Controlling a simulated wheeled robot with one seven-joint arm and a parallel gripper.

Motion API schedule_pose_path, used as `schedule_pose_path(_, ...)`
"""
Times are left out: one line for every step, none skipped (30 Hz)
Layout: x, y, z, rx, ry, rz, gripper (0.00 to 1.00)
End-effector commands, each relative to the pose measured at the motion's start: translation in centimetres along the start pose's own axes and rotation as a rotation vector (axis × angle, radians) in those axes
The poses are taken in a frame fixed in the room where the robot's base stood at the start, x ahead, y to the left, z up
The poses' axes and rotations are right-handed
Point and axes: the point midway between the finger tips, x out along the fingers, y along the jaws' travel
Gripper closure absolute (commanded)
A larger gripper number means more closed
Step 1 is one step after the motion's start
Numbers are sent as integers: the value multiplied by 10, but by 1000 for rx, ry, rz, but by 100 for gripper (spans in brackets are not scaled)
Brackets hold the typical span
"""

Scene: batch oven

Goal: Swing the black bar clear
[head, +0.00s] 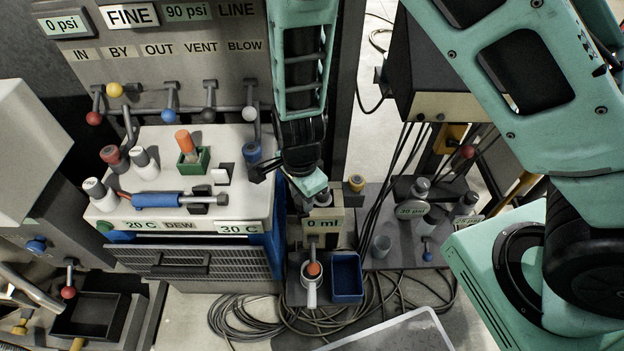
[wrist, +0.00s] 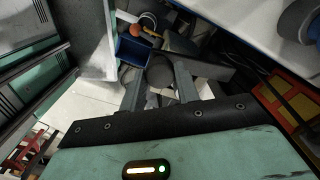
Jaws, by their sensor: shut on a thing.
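My gripper (head: 302,178) points down at the right end of the white-topped box, just above the grey unit marked 0 ml. It also shows in the wrist view (wrist: 160,92), with a finger on each side of a dark piece. The black bar (wrist: 208,70) runs to the right from between and behind the fingertips there. The gripper is shut on this bar. In the head view a short dark piece (head: 262,172) sticks out left of the gripper; most of the grip is hidden by my wrist.
The white-topped box (head: 240,185) carries a blue-handled tool (head: 160,200), bottles and a green block (head: 192,165). A row of valve levers (head: 170,112) stands behind. A blue bin (head: 346,278) and a small cup (head: 310,290) sit below. Loose cables (head: 240,322) lie on the floor.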

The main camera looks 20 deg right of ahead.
Motion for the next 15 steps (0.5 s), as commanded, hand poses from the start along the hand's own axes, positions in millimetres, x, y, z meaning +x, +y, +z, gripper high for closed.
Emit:
schedule_pose_path(-5,-1,3,26,0,2,100)
schedule_pose_path(-4,-2,4,40,0,2,100)
schedule_pose_path(-4,-3,6,58,0,1,100)
schedule_pose_path(-4,-3,8,71,-1,1,100)
schedule_pose_path(-4,-4,9,82,-1,2,100)
schedule_pose_path(-3,-5,10,94,-1,1,100)
schedule_pose_path(-3,-6,11,104,-1,1,100)
schedule_pose_path(-3,-6,12,112,-1,0,100)
schedule_pose_path(-2,-7,12,121,-1,0,100)
schedule_pose_path(-2,-7,13,127,-1,0,100)
schedule_pose_path(-2,-7,13,131,-1,0,100)
schedule_pose_path(-1,-8,14,136,-1,0,100)
schedule_pose_path(-1,-8,14,139,-1,0,100)
schedule_pose_path(-1,-8,14,141,-1,0,100)
schedule_pose_path(-1,-8,14,144,-1,0,100)
